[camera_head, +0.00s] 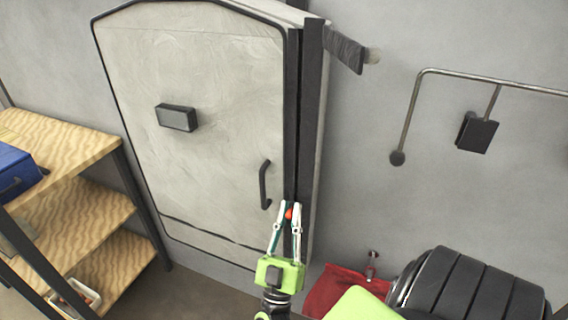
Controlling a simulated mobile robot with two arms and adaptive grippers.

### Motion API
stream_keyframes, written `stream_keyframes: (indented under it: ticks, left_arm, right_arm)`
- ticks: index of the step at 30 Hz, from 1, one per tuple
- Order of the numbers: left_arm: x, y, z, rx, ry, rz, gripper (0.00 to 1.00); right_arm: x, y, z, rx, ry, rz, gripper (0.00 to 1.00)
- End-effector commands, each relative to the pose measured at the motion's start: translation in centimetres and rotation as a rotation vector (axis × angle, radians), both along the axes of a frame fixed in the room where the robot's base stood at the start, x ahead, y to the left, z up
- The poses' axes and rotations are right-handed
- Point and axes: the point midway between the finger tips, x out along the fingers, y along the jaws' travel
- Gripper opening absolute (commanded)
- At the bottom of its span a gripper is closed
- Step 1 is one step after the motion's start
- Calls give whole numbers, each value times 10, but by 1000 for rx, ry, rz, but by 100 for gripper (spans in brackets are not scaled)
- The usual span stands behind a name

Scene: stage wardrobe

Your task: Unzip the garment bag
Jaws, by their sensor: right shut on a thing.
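The garment bag (205,100) is a large off-white bag with black edging, hanging upright against the wall. A dark strip runs down its right side, and I cannot tell whether the zip there is closed or open. A small red thing (289,214), which looks like a zip pull, is at the lower part of this strip. My right gripper (289,213) is in front of the bag's lower right edge. Its two fingers point up and are shut on the red pull. My left gripper is not in view.
A wooden shelf unit (85,143) stands at the left, with a blue case (15,172) on top. A metal rail (480,77) with a black block (477,133) is on the wall at the right. Red cloth (335,290) lies low, right of my gripper.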

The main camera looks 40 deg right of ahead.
Motion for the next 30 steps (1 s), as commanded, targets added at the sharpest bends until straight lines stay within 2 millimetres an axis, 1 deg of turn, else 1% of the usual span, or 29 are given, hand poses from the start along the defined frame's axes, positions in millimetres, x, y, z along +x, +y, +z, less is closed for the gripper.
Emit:
stream_keyframes:
  ticks: [2, 11, 12, 14, 24, 26, 30]
  left_arm:
    - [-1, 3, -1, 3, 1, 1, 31]
    - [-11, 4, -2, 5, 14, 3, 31]
    - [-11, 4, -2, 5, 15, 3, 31]
    - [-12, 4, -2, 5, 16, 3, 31]
    - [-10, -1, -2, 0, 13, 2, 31]
    - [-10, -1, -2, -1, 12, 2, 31]
    - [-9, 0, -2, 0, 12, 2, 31]
  right_arm:
    - [1, 2, -4, -1, 7, 8, 0]
    - [1, 2, -3, 1, 6, 8, 0]
    - [1, 2, -3, 1, 6, 9, 15]
    - [1, 2, -3, 0, 5, 8, 29]
    - [-1, 1, -3, 1, 3, 3, 29]
    - [-2, 4, -6, 1, 3, 3, 29]
    - [-10, 16, -21, 3, 6, 4, 29]
